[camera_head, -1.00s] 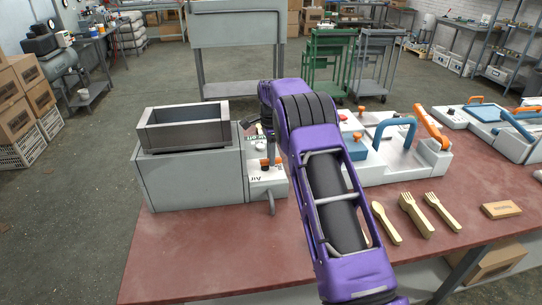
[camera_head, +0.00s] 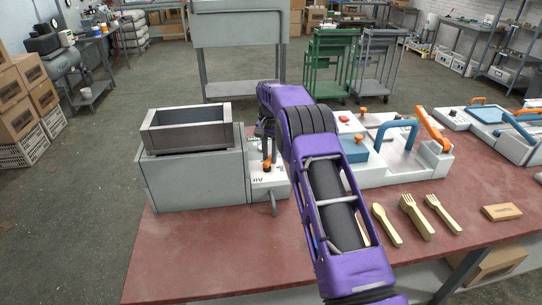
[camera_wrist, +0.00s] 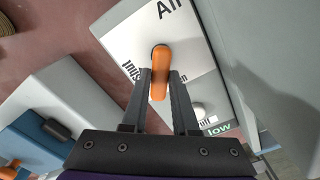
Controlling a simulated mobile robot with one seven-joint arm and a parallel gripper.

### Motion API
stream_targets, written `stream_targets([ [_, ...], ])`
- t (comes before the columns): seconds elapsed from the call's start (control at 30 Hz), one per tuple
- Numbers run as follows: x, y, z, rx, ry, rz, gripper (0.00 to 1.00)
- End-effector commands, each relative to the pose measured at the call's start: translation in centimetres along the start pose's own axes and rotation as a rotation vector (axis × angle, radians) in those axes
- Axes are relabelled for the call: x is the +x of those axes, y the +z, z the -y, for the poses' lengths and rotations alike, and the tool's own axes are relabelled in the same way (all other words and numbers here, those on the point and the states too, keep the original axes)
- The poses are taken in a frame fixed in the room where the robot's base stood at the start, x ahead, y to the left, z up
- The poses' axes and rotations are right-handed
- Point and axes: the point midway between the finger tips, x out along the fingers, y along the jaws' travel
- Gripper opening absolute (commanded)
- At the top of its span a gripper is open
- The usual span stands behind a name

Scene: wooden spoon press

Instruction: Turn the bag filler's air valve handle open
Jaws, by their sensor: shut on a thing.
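The bag filler is a grey box (camera_head: 190,180) with an open metal hopper (camera_head: 186,130) on top, at the left of the red bench. The orange air valve handle (camera_head: 267,165) stands on the white panel at its right side. In the wrist view the orange handle (camera_wrist: 160,72) lies on the panel marked "Air" (camera_wrist: 190,35), between the two dark fingertips. My gripper (camera_wrist: 160,82) is shut on the handle, with a finger along each side. In the head view my gripper (camera_head: 267,148) is small and partly hidden by my purple arm.
A white press with blue and orange handles (camera_head: 400,160) stands right of my arm. A grey spout (camera_head: 273,205) hangs at the filler's front. The bench's front left is clear.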

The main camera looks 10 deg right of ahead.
Motion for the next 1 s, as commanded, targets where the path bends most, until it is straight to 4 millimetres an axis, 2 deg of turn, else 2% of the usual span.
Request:
stream_targets([
  [0.5,0.0,0.1,0.9,-0.450,0.000,-0.002,0.00],
  [1.0,0.0,0.3,1.2,-0.640,0.000,-0.002,0.00],
])
